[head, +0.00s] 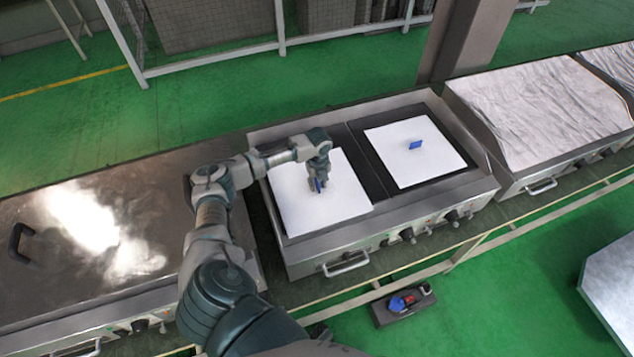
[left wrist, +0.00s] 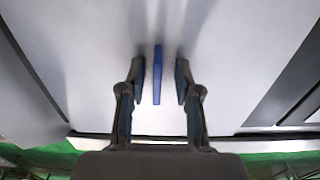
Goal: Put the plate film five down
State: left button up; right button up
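A white plate film (head: 297,205) with a blue tab (head: 318,185) lies on the left dark plate of the middle heating unit. My left gripper (head: 318,180) is over this film at the tab. In the left wrist view the blue tab (left wrist: 157,75) stands between the two fingers (left wrist: 158,88), with a gap on each side, so the gripper is open around it. A second white film (head: 412,165) with a blue tab (head: 416,144) lies flat on the right plate. My right gripper does not show.
The heating unit has a front handle (head: 346,264) and knobs (head: 407,234). A closed metal-lidded unit (head: 90,240) stands left, and a silver-covered unit (head: 540,110) stands right. A dark box (head: 403,306) with red and blue items is below the front rail.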

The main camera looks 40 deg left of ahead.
aim_at(315, 180)
pick_arm(q)
jog(key=shift+a+r, duration=0.15)
jog(key=shift+r, duration=0.05)
jog(key=r, duration=0.2)
jog(key=a+r, duration=0.1)
jog(key=r, duration=0.1)
jog(key=shift+r, duration=0.1)
notch_tip(315, 180, up, 7)
jog(key=shift+r+p, duration=0.15)
jog(key=shift+p, duration=0.3)
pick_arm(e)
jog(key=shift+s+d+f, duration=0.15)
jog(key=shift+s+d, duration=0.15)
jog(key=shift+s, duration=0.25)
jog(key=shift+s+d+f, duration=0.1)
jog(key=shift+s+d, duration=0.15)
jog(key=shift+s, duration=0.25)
pick_arm(q)
jog(key=shift+d, duration=0.15)
